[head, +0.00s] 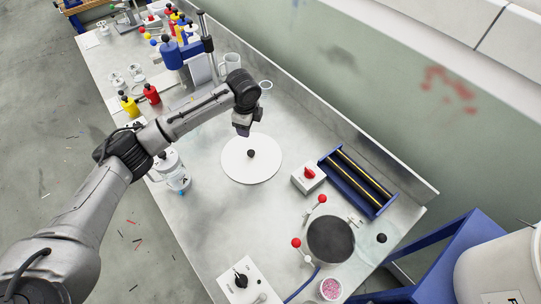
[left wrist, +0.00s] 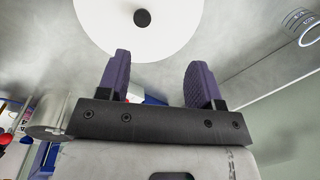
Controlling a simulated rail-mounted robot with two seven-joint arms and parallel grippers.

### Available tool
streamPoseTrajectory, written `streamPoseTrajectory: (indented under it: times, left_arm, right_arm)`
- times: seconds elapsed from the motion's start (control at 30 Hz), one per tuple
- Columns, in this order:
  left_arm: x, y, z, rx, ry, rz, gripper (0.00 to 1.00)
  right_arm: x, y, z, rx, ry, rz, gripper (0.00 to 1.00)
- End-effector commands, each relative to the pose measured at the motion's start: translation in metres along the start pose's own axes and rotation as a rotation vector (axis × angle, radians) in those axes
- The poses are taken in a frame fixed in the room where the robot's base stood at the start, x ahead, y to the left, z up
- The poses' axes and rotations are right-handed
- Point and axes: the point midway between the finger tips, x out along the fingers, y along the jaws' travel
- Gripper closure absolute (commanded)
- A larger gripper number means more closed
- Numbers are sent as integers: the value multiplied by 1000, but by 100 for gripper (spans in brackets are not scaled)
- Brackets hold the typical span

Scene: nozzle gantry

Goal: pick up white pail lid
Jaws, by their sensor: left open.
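The white pail lid (head: 250,172) is a flat round white disc with a black knob (head: 250,153) at its centre. It lies on the metal bench in the middle of the head view. It also shows at the top of the left wrist view (left wrist: 178,37), with its dark knob (left wrist: 142,18) near the top edge. My left gripper (head: 243,131) is above the lid's far edge, pointing down. In the left wrist view its two purple fingers (left wrist: 160,85) are spread with nothing between them. My right gripper is in neither view.
A red-knobbed switch box (head: 309,177) and a blue roller frame (head: 357,182) stand right of the lid. A dark round plate (head: 331,239) is nearer the front.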

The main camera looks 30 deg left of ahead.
Motion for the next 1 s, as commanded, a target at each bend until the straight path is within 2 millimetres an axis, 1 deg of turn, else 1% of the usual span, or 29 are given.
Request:
streamPoseTrajectory:
  times: [0.07,0.1,0.2,0.3,0.4,0.47,0.53,0.8,0.9,1.0]
  left_arm:
    - [4,6,0,141,41,66,40]
    - [3,10,-3,221,62,82,40]
    - [2,14,-6,382,88,98,40]
    - [2,15,-5,494,90,97,40]
    - [3,15,-6,561,92,95,40]
    - [7,15,-6,584,93,94,40]
    - [15,16,-7,598,94,94,40]
    - [60,22,-9,599,93,94,40]
    - [74,23,-10,600,93,93,40]
    - [82,24,-11,599,93,91,40]
  right_arm:
    - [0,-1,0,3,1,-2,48]
    - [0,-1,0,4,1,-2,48]
    - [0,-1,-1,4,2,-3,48]
    - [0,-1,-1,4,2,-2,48]
    - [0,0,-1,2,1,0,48]
    - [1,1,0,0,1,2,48]
    - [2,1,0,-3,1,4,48]
    - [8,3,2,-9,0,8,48]
    - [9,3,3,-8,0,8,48]
    - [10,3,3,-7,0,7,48]
